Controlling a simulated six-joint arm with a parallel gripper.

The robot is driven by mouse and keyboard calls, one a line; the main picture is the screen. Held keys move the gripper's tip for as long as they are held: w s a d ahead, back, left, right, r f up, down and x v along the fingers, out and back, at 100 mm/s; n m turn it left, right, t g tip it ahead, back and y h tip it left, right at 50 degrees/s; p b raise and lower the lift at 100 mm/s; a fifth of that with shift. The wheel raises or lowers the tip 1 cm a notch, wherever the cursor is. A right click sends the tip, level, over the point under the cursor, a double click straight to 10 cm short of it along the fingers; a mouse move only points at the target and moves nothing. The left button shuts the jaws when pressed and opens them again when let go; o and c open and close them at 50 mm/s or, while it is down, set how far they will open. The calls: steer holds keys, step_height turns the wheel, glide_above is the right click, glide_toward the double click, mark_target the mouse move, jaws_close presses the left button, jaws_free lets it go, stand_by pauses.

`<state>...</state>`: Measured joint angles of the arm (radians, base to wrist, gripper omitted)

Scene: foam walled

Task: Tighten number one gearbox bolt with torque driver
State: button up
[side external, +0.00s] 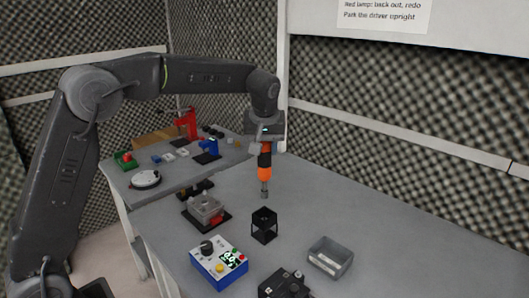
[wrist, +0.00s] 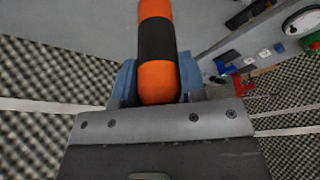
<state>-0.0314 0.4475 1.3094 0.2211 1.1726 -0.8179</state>
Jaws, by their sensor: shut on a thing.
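My gripper (side external: 265,145) is shut on the torque driver (side external: 264,163), which has an orange and black body and a grey metal tip pointing down. The driver hangs upright above the table, behind the black stand in the side view. In the wrist view the driver (wrist: 156,45) sits between blue finger pads, and its tip is out of sight. The gearbox (side external: 206,208) appears to be the grey block on a dark and red base, left of the driver. Its individual bolts and their numbers are too small to tell.
An open black frame stand (side external: 264,225) stands near the driver. A grey open tray (side external: 329,257) and a black device (side external: 284,284) are nearby. The table's right side is clear.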

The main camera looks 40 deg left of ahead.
steer(key=shift+r, duration=2.45)
steer(key=s+a+f+n+g, duration=0.1)
steer(key=s+a+f+n, duration=0.1)
steer(key=a, duration=0.6)
steer(key=s+a+f+n+g, duration=0.1)
steer(key=s+a+f+n, duration=0.1)
steer(key=s+a+n, duration=0.3)
steer(key=s+a+f+n+g, duration=0.1)
steer(key=a+n, duration=0.4)
steer(key=a, duration=0.5)
steer(key=s+f, duration=0.1)
steer(key=s, duration=0.1)
steer(key=shift+s+a+y, duration=0.35)
steer(key=shift+a+y, duration=0.05)
steer(key=shift+f, duration=0.2)
steer(key=shift+f, duration=3.75)
